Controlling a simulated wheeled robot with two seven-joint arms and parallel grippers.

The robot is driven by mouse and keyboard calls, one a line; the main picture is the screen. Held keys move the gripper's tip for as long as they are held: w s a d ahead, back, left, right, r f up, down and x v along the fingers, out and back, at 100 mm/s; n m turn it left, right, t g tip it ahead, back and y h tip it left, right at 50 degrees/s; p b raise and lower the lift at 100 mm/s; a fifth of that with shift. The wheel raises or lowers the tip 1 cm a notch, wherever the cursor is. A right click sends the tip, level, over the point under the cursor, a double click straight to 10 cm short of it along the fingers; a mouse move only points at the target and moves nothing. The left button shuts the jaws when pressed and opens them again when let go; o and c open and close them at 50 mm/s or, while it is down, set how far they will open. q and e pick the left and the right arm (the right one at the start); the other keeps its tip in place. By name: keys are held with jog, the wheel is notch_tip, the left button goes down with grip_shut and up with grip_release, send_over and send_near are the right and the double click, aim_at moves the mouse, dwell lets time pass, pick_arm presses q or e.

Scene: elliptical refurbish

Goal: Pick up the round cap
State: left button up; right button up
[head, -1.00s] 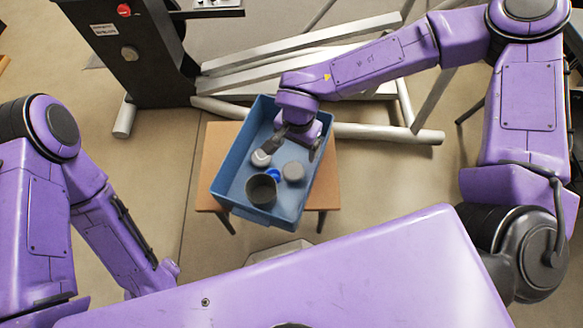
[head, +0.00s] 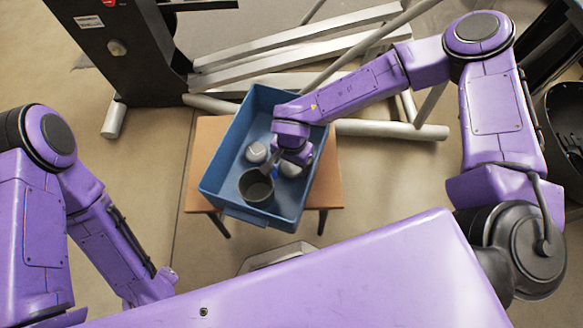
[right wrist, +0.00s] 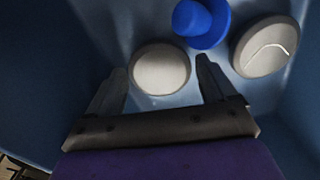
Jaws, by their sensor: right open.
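The round cap (right wrist: 160,70) is a pale, plain disc lying on the bin floor. In the right wrist view it sits between the spread fingertips of my right gripper (right wrist: 161,66), with a gap at each side. In the head view my right gripper (head: 282,163) reaches down into the blue bin (head: 215,178) and partly covers the cap (head: 291,170). My right gripper is open and empty. My left arm shows at the left of the head view, but its gripper is out of sight.
A blue knobbed piece (right wrist: 203,22) lies close beside the cap. A second pale rounded piece (right wrist: 265,47) with a curved line lies to its right. A dark cup (head: 257,189) stands in the bin, which rests on a wooden table (head: 203,165). Bin walls surround the gripper.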

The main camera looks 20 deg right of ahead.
jog(key=shift+f, duration=0.55)
jog(key=c, duration=0.8)
jog(key=shift+r, duration=0.1)
